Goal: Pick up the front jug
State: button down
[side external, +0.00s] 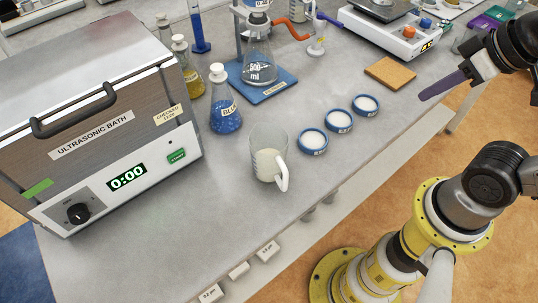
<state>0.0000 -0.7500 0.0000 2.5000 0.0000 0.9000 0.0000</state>
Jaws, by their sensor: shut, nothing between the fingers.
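A clear glass jug (266,160) with a white handle stands upright near the front edge of the grey bench. It holds something whitish in its lower part, and its handle points to the lower right. It is the frontmost jug; another clear vessel stands at the back, partly hidden. My gripper (424,97) shows as a purple, narrow pair of fingers at the right, shut and empty. It is held to the right of the jug, well apart from it, near the bench's right edge.
An ultrasonic bath (110,120) fills the left. A blue flask (223,105) stands behind the jug. Blue-rimmed dishes (313,141) lie between jug and gripper. A cork mat (390,73) and a balance (385,35) sit behind. The bench in front of the dishes is clear.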

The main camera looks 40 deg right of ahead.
jog(key=c, duration=1.2)
grip_release()
jog(key=shift+o, duration=0.2)
jog(key=a+f+m+g+y, duration=0.2)
jog(key=a+m+g+y, duration=0.1)
jog(key=a+g+y, duration=0.4)
jog(key=a+f+m+g+y, duration=0.2)
jog(key=a+m+y, duration=0.15)
jog(key=a, duration=0.45)
jog(key=w+a+f+m+t+y, duration=0.2)
jog(key=w+f+m+y, duration=0.2)
jog(key=w+m+y, duration=0.25)
jog(key=m+t+y, duration=0.1)
jog(key=m+t, duration=0.1)
jog(key=m, duration=0.3)
send_near(283, 183)
jog(key=shift+d, duration=0.55)
jog(key=shift+s+f, duration=0.1)
jog(key=shift+f, duration=0.1)
jog(key=shift+w+a+r, duration=0.1)
jog(key=shift+w+a, duration=0.1)
jog(key=shift+a, duration=3.2)
jog(key=shift+w+a, duration=0.15)
jog(key=shift+a, duration=3.25)
